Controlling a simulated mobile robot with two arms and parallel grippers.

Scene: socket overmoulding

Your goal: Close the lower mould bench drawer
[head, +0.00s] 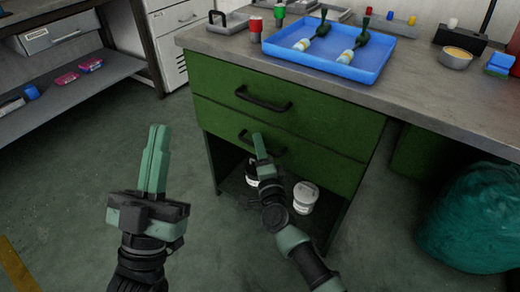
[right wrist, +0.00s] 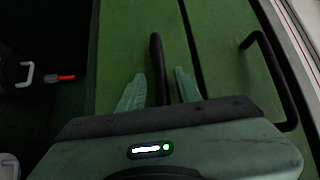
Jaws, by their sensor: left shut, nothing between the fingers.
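The green mould bench has two drawers. The upper drawer (head: 310,105) is shut. The lower drawer (head: 325,165) lies below it, its front looking about flush; I cannot tell whether a small gap remains. Its black handle (head: 277,151) is partly hidden by my right gripper (head: 259,136). In the right wrist view, the lower handle (right wrist: 157,55) runs between the fingers of my right gripper (right wrist: 160,72), which are open and apart from it on both sides. My left gripper (head: 159,127) is shut and empty, pointing up over the floor left of the bench.
A blue tray (head: 365,72) with tools stands on the bench top. White tubs (head: 305,190) stand on the open shelf under the drawers. A teal bag (head: 470,215) lies on the floor at right. A grey shelf unit (head: 70,85) stands at left. Floor between is clear.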

